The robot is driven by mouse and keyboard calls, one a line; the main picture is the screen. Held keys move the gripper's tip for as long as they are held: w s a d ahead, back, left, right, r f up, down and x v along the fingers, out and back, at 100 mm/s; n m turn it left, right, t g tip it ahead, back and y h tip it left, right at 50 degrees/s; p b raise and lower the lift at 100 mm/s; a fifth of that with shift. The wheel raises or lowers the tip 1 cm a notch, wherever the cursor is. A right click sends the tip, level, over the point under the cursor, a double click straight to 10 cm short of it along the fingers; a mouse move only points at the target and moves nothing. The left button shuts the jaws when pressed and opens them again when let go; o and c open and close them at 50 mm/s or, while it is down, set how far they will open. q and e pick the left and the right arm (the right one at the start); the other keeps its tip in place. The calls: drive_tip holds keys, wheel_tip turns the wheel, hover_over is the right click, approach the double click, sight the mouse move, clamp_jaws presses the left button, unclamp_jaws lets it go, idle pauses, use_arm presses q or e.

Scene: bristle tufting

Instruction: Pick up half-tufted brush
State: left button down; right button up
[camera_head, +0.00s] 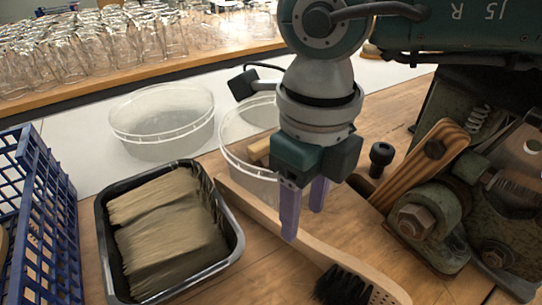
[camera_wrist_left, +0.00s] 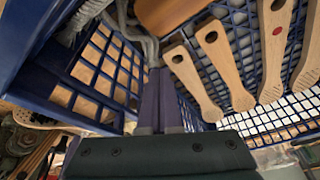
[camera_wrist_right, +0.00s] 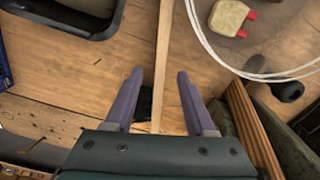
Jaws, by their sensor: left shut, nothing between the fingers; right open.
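The half-tufted brush (camera_head: 318,250) lies on the wooden bench, its long pale handle running from beside the black tray to the lower right. Dark bristles (camera_head: 340,287) show at its near end. My right gripper (camera_head: 304,224) is open, pointing down over the handle. In the right wrist view the handle (camera_wrist_right: 163,50) runs between the spread fingers (camera_wrist_right: 160,73), with a dark bristle patch beside it; I cannot tell how far below the fingers it is. My left gripper (camera_wrist_left: 160,72) is shut and empty by a blue crate; it is outside the head view.
A black tray (camera_head: 104,255) of tan fibre stands left of the brush. Two clear tubs (camera_head: 160,135) sit behind. A green machine with a wooden lever (camera_head: 425,160) stands close on the right. A blue crate (camera_head: 60,190) is at far left; wooden brush blanks (camera_wrist_left: 190,75) lie in a crate.

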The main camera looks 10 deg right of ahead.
sight(304, 236)
drive_tip(key=f, duration=0.4)
drive_tip(key=shift+s+d+f, duration=0.15)
drive_tip(key=shift+d+f, duration=0.05)
drive_tip(key=shift+f, duration=0.1)
drive_tip(key=shift+c, duration=0.2)
clamp_jaws()
